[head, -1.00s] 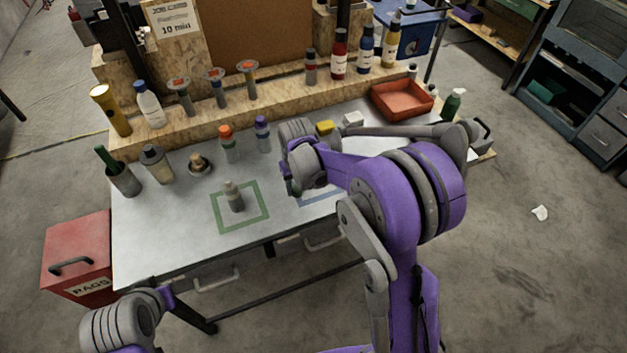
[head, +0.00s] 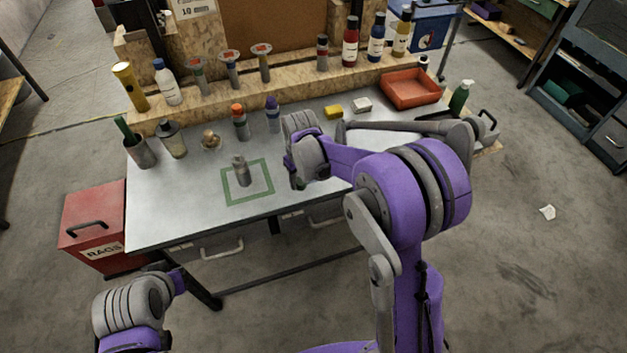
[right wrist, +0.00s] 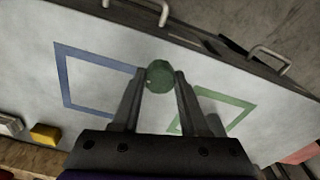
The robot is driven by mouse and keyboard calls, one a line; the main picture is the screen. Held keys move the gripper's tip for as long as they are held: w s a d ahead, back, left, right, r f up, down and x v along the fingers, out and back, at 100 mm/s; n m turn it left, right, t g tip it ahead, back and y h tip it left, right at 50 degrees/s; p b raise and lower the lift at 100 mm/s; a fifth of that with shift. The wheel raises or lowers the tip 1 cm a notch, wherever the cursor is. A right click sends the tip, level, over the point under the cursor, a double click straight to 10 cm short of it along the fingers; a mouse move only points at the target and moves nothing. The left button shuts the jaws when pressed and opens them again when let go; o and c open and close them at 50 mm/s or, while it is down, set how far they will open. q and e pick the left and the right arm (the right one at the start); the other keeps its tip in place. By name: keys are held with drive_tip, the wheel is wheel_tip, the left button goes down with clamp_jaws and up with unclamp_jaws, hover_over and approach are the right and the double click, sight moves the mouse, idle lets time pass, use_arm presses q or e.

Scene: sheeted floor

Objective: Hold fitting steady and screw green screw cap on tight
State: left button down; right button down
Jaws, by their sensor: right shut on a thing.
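The green screw cap (right wrist: 160,74) is held between the fingertips of my right gripper (right wrist: 160,83) in the right wrist view. In the head view, my right gripper (head: 299,180) is above the table, right of the green outlined square, with a little green showing at it. The grey fitting (head: 241,172) stands upright in that square. The right wrist view shows part of the fitting (right wrist: 215,126), beside and apart from the right finger. Of my left arm, only the wrist shows at the head view's lower left; its fingers are not visible.
A green square outline (head: 262,196) and a blue one (right wrist: 64,75) mark the table (head: 180,215). Bottles with orange (head: 240,122) and purple tops (head: 273,115) stand behind the fitting. A yellow block (head: 333,112) and red tray (head: 385,92) lie at the back right.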

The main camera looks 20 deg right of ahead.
drive_tip(key=w+a+r+n, duration=0.5)
drive_tip(key=a+r+n, duration=0.2)
drive_tip(key=r, duration=0.1)
drive_tip(key=w+a+r+n+g, duration=0.1)
drive_tip(key=w+a+r+n, duration=0.3)
drive_tip(key=a+r+n, duration=0.3)
drive_tip(key=shift+w+a+r, duration=0.4)
drive_tip(key=shift+a+r, duration=0.2)
drive_tip(key=shift+a, duration=0.1)
drive_tip(key=shift+f, duration=0.1)
